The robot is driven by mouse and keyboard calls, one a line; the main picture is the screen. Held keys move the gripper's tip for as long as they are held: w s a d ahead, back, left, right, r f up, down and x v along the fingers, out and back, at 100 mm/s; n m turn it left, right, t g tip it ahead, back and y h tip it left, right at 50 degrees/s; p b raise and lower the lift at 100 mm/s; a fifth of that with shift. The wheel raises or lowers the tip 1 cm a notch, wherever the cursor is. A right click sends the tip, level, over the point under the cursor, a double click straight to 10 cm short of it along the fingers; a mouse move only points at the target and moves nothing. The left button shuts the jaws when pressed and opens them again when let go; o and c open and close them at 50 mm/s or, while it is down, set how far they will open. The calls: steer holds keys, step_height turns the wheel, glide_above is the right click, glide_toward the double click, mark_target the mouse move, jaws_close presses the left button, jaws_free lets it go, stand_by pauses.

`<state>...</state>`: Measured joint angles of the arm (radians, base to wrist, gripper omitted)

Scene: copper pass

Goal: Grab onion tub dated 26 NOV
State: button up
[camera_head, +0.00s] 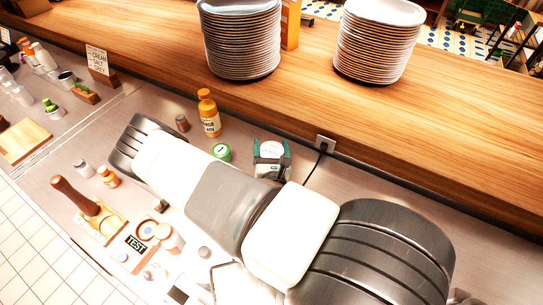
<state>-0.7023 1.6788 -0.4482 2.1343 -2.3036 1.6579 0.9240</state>
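No tub with a readable onion label or 26 NOV date shows. A small round tub with a green lid (221,152) stands on the steel counter beyond my arm; its writing is too small to read. Pale round containers (168,236) stand near a dark TEST sign (136,246) on the near side of my arm; their contents and dates are unreadable. My white and grey arm crosses the counter diagonally and hides part of it. My gripper cannot be made out in this view.
An orange-capped bottle (209,115) and a green-and-white device (271,158) stand behind my arm. A wooden pestle-like handle (75,196) stands at the left. The raised wooden shelf (470,115) carries two plate stacks (240,40). A cutting board (22,140) lies far left.

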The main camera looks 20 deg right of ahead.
steer(key=shift+c, duration=1.4)
steer(key=shift+r, duration=0.1)
